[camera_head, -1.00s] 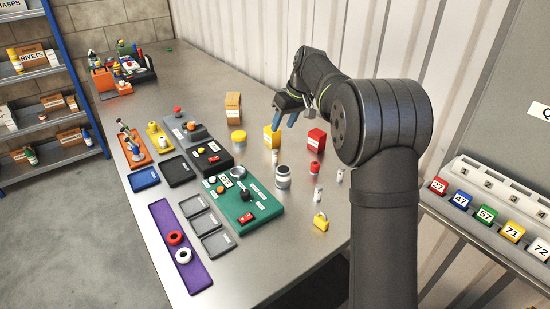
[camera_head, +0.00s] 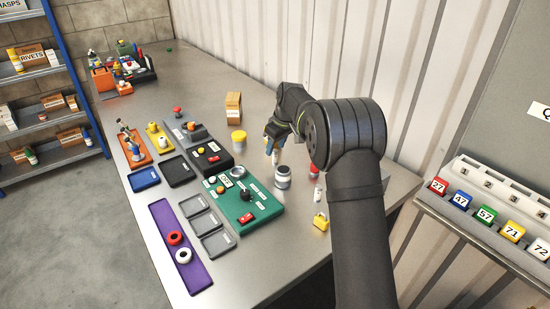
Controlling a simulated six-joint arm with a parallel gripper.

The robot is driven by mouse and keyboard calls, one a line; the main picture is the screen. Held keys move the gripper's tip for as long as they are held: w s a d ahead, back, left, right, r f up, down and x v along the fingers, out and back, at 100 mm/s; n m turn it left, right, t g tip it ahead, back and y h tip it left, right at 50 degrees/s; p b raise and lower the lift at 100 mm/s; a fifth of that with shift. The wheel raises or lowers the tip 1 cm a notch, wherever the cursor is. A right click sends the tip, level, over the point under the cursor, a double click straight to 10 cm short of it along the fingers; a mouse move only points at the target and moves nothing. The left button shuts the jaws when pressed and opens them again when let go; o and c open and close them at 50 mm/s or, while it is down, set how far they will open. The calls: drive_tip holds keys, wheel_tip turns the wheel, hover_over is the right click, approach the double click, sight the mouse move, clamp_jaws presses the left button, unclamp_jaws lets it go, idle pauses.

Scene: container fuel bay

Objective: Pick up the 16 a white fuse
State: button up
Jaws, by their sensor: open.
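Several small white cylinders that look like fuses stand on the metal bench; their ratings are too small to read, so I cannot tell which is the 16 A one. One white fuse (camera_head: 275,158) stands just below my gripper, and another white fuse (camera_head: 318,192) stands nearer, beside the yellow padlock. My gripper (camera_head: 270,143) is open with its bluish fingers pointing down, close above the first fuse in the picture. No fuse is seen between the fingers, and the arm hides part of the bench to the right.
Near the fuses are a grey jar (camera_head: 283,177), a yellow-lidded jar (camera_head: 239,141), a red-topped item (camera_head: 314,169) and a yellow padlock (camera_head: 321,221). A green control panel (camera_head: 262,215) lies left of them. The bench (camera_head: 285,255) is bare at the front.

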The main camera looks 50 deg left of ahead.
sight(275, 151)
drive_tip(key=x, duration=0.5)
drive_tip(key=shift+w+f, duration=0.1)
drive_tip(key=shift+w, duration=0.1)
clamp_jaws()
